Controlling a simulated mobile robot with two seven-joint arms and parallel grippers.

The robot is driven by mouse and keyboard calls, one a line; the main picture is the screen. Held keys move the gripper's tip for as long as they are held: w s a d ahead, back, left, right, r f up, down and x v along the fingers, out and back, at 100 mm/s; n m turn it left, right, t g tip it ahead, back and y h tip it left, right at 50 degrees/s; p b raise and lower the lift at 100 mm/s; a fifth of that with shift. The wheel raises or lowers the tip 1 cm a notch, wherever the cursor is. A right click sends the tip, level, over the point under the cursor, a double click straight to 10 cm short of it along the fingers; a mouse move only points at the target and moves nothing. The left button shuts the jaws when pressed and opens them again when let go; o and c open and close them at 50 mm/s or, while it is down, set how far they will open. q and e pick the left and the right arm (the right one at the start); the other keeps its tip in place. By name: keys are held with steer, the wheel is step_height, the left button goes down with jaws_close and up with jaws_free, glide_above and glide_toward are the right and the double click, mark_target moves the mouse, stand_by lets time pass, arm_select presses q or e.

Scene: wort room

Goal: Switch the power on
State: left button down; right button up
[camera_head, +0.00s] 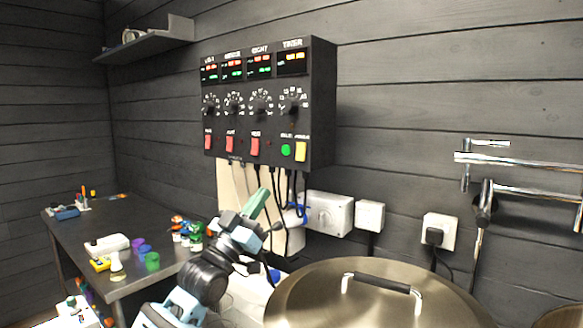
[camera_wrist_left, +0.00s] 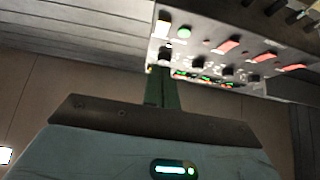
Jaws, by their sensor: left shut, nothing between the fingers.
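A black control box (camera_head: 270,105) hangs on the wall, with lit displays on top and a row of dials below. My right gripper is not in view.
Black cables hang under the box beside white wall sockets (camera_head: 328,213). A large steel kettle lid (camera_head: 320,290) with a handle fills the lower right. A dark table (camera_head: 165,250) with small coloured items stands left. Steel pipes (camera_head: 520,165) are at the right.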

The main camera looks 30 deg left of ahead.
mark_target(300, 154)
arm_select(q)
steer(key=x, duration=0.4)
steer(key=w+f+x, duration=0.1)
steer(key=x, duration=0.3)
steer(key=f+p+x, duration=0.1)
steer(key=x, duration=0.3)
steer(key=shift+w, duration=0.2)
steer(key=shift+w+d, duration=0.1)
steer(key=shift+w, duration=0.15)
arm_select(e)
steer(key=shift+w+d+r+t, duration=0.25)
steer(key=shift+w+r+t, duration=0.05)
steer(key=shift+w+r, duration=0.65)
